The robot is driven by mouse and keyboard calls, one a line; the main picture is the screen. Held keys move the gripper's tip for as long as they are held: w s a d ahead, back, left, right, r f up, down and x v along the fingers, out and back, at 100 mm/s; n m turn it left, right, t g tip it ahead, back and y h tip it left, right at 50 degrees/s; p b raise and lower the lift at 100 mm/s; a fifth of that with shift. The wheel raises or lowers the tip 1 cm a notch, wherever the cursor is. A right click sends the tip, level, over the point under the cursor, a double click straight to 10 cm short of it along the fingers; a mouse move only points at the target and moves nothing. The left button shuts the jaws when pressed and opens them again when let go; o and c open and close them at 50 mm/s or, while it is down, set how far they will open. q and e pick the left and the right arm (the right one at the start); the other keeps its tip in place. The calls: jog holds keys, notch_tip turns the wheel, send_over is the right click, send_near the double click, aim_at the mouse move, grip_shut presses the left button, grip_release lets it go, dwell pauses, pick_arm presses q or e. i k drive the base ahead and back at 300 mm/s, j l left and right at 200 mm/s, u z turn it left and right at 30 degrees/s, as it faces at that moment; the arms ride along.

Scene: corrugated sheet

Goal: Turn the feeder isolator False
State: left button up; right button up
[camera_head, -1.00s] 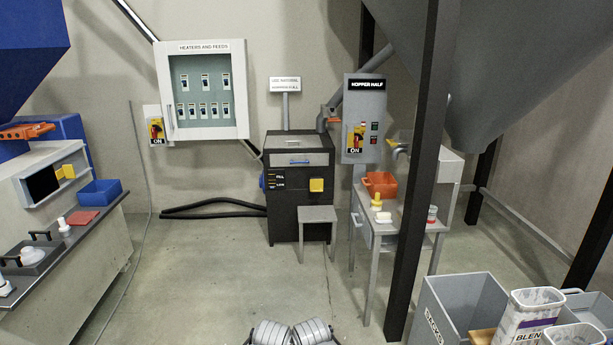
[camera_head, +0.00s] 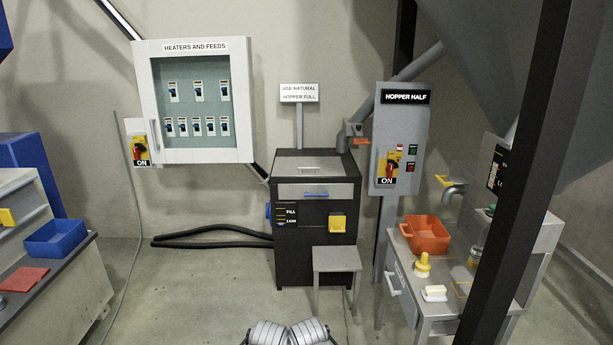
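Two rotary isolators with red handles on yellow plates are in view, both over labels reading ON. One isolator (camera_head: 390,164) is on the grey HOPPER HALF panel (camera_head: 412,122), with small red and green buttons at its right. The other isolator (camera_head: 139,149) is on the wall at the left edge of the HEATERS AND FEEDS cabinet (camera_head: 245,100). I cannot tell from labels which is the feeder's. Grey ribbed parts of my own body show at the bottom centre. Neither gripper can be made out, and nothing of mine is near either isolator.
A black machine (camera_head: 316,240) stands in the middle with a grey stool (camera_head: 337,258) before it. A table with an orange bin (camera_head: 426,236) and a dark post (camera_head: 520,180) are at the right. A bench with a blue bin (camera_head: 55,238) is left.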

aim_at(392, 163)
jog(key=i+u, duration=0.25)
jog(key=i, duration=1)
jog(key=i+z, duration=0.45)
jog(key=i+j+z, duration=0.25)
jog(key=z, duration=0.15)
jog(key=i+j+z, duration=0.15)
jog(key=i+z, duration=0.25)
jog(key=i+j+z, duration=0.15)
jog(key=z, duration=0.3)
jog(key=i+j+z, duration=0.25)
jog(key=z, duration=0.15)
jog(key=i+j, duration=0.1)
jog(key=i, duration=0.4)
